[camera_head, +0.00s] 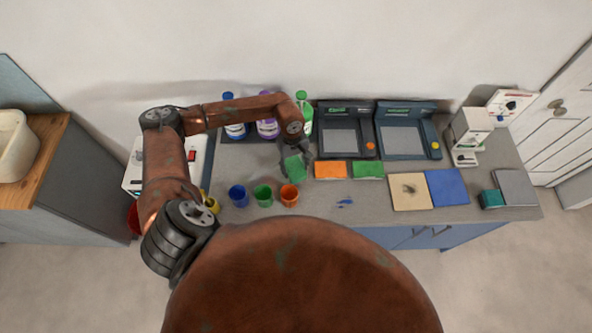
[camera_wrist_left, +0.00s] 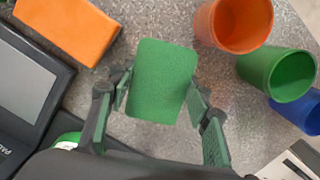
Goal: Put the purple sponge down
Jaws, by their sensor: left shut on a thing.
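My left gripper (camera_head: 292,161) is shut on a green sponge (camera_head: 295,170), held above the grey counter (camera_head: 335,218) behind the cups. In the left wrist view the green sponge (camera_wrist_left: 162,80) sits between the two fingers (camera_wrist_left: 158,95), its broad face to the camera. The sponge in the grip looks green, and no purple sponge shows in either view. An orange sponge (camera_head: 330,170) and another green sponge (camera_head: 368,170) lie to its right on the counter. My right gripper is not in view.
Blue (camera_head: 238,196), green (camera_head: 263,194) and orange (camera_head: 289,195) cups stand in front of the held sponge. Beige (camera_head: 408,200) and blue (camera_head: 447,188) squares lie at right.

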